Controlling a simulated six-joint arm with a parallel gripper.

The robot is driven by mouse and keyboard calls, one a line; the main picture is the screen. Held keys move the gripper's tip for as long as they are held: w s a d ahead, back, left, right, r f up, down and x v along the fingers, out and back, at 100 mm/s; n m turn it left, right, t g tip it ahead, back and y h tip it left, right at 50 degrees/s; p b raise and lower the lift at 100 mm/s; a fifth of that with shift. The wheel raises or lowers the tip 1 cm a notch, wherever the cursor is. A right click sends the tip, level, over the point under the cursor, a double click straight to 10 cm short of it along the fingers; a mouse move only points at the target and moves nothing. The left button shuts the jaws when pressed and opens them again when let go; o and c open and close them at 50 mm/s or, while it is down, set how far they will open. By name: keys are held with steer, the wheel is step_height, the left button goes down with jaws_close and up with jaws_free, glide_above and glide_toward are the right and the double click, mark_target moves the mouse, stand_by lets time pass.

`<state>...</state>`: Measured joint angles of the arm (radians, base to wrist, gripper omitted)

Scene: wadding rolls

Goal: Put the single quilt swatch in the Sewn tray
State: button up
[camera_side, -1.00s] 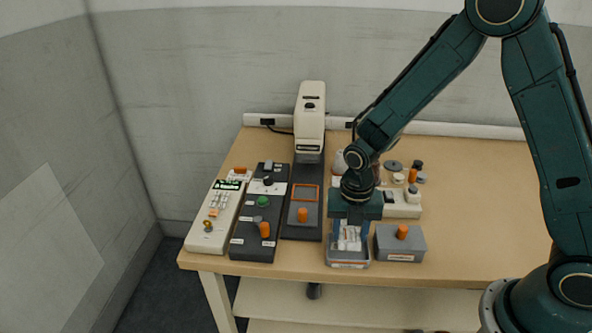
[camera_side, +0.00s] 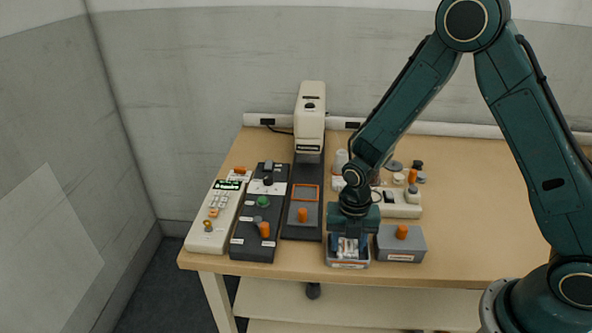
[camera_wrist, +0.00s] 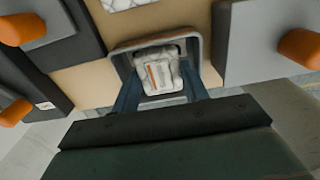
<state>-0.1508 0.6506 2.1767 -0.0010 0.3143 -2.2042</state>
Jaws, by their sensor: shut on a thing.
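My gripper (camera_side: 348,246) is down inside a small grey tray (camera_side: 348,265) near the table's front edge. Its blue fingers are shut on a white quilted swatch (camera_wrist: 161,75) with a printed orange-and-white label, seen between the fingers in the wrist view. The tray's rim (camera_wrist: 153,42) surrounds the swatch and fingers there. The tray has an orange-marked front label too small to read, so I cannot tell which tray it is. Whether other swatches lie beneath is hidden. Another white quilted piece (camera_wrist: 125,4) shows at the wrist view's top edge.
A grey box with an orange knob (camera_side: 401,242) stands close right of the tray. Dark panels with orange knobs (camera_side: 264,229) and a cream-headed machine (camera_side: 310,118) stand left and behind. Small jars and discs (camera_side: 398,179) are behind. The table's right side is clear.

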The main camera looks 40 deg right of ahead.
mark_target(348, 246)
steer(key=shift+f, duration=0.1)
steer(key=o, duration=0.7)
steer(key=shift+o, duration=0.2)
step_height(348, 246, up, 12)
stand_by(0.4)
stand_by(0.3)
steer(key=shift+r, duration=0.2)
